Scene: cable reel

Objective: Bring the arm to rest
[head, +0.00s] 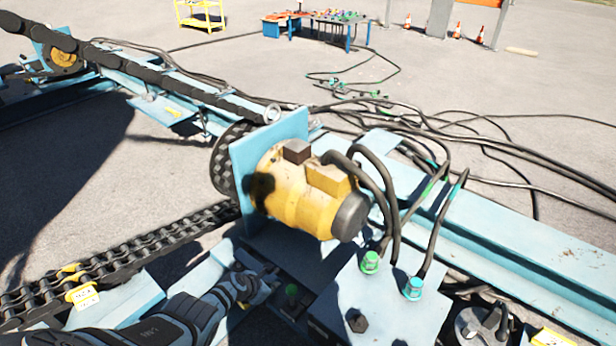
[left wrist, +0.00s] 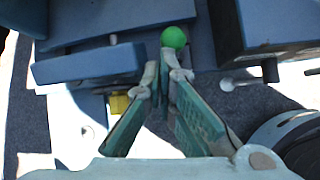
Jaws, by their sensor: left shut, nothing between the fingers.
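My left gripper (head: 268,282) reaches in from the lower left of the head view, low beside the blue machine frame and below the yellow motor (head: 305,200). In the left wrist view its two fingers (left wrist: 166,75) come together at the tips with nothing held. A round green knob (left wrist: 174,37) shows just beyond the fingertips, and I cannot tell whether they touch it. A small dark green part also shows beside the gripper in the head view (head: 291,290). My right gripper is in neither view.
A heavy chain (head: 130,255) runs at the left. A blue block with green (head: 370,262) and teal (head: 413,288) hose fittings stands right of the gripper. Black hoses arch above it. Open pavement, a tool table (head: 318,20) and a yellow cart (head: 200,15) lie behind.

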